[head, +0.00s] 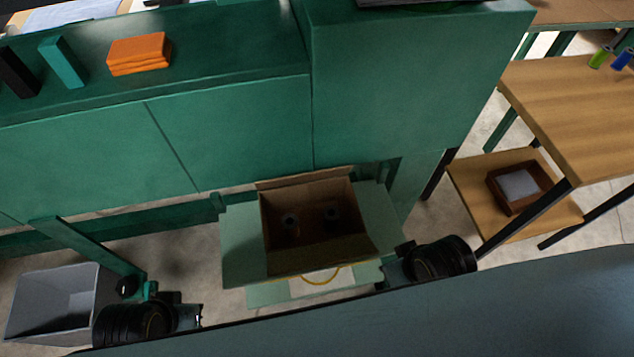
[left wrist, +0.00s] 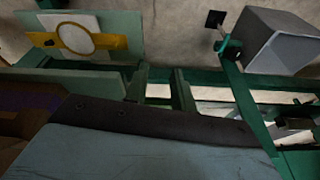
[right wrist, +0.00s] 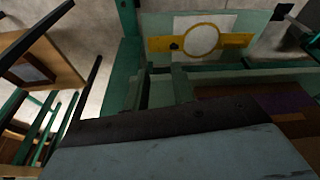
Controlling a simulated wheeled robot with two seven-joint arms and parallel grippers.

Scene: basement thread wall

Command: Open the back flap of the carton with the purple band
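The brown carton (head: 310,203) stands on a pale green platform (head: 240,247) at the centre of the head view, its top open. A narrow brown strip, seemingly the back flap (head: 305,178), shows along its far edge; its exact angle is hard to tell. The purple band is hidden in the head view; purple shows at the left edge of the left wrist view (left wrist: 30,98) and at the right of the right wrist view (right wrist: 285,103). My left gripper (head: 190,316) is left of the carton, apart from it. My right gripper (head: 398,264) is near the platform's right side. Fingertips are unclear.
A grey bin (head: 62,300) is at lower left. A green cabinet (head: 235,125) stands behind the carton, with an orange stack (head: 139,54) on top. A wooden table (head: 575,105) is at right. A yellow ring (head: 321,276) shows at the platform's front.

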